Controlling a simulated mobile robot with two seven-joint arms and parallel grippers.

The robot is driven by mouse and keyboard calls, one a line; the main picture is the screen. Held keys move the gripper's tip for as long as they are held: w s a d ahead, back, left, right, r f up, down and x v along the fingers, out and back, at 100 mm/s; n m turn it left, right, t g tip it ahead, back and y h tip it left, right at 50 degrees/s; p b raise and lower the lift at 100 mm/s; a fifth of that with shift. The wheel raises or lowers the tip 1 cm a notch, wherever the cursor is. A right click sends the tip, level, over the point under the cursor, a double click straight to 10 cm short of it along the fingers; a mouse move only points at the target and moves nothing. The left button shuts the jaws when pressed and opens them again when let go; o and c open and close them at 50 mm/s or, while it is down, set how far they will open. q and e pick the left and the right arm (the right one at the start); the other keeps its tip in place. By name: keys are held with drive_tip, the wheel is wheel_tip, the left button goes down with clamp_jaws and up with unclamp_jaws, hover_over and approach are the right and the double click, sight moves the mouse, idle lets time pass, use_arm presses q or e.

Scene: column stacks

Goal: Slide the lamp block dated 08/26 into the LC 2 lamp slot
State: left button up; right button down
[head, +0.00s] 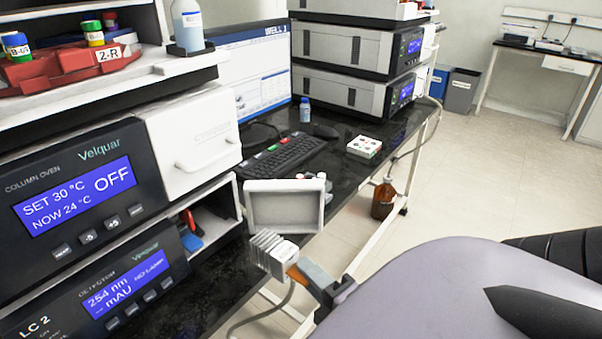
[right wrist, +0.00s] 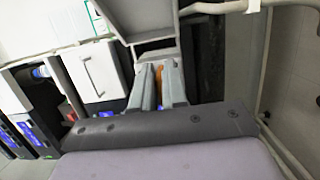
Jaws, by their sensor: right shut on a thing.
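A finned grey lamp block with a white face (head: 274,254) is in my right gripper (head: 298,276), above the dark bench's front edge. The gripper is shut on it at its orange part, which also shows between the fingers in the right wrist view (right wrist: 159,70). The date on the block is too small to read. The LC 2 detector (head: 112,292) is at the lower left, its screen reading 254 nm; the block is to its right and apart from it. I cannot make out the lamp slot. My left gripper is not in view.
A light grey bin-like box (head: 284,226) stands just behind the block. An open shelf bay (head: 212,222) beside the detector holds red and blue items. The column oven (head: 78,196) is above the detector.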

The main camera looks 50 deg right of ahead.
sight(292, 266)
drive_tip(key=shift+w+r+p, duration=0.2)
drive_tip(key=shift+w+p, duration=0.1)
drive_tip(key=shift+w, duration=0.25)
drive_tip(key=shift+w+a+p, duration=0.15)
drive_tip(key=shift+w+p, duration=0.2)
drive_tip(key=shift+w, duration=0.85)
drive_tip(key=shift+w+a+p, duration=0.1)
drive_tip(key=shift+w+p, duration=0.25)
drive_tip(key=shift+w, duration=0.85)
drive_tip(key=shift+w+a+p, duration=0.15)
drive_tip(key=shift+w+p, duration=0.2)
drive_tip(key=shift+w, duration=1.25)
drive_tip(key=shift+w+a+p, duration=0.15)
drive_tip(key=shift+w+p, duration=0.2)
drive_tip(key=shift+w, duration=1.25)
drive_tip(key=shift+w+a+f, duration=0.1)
drive_tip(key=shift+w+a, duration=0.05)
drive_tip(key=shift+w, duration=1.9)
drive_tip(key=shift+w+a, duration=0.15)
drive_tip(key=shift+w, duration=1.85)
drive_tip(key=shift+w+f, duration=0.1)
drive_tip(key=shift+f, duration=0.05)
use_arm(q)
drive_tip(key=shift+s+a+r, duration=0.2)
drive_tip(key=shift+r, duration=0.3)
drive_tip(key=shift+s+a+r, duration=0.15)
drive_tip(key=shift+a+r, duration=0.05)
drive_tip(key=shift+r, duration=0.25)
use_arm(e)
drive_tip(key=shift+f, duration=0.2)
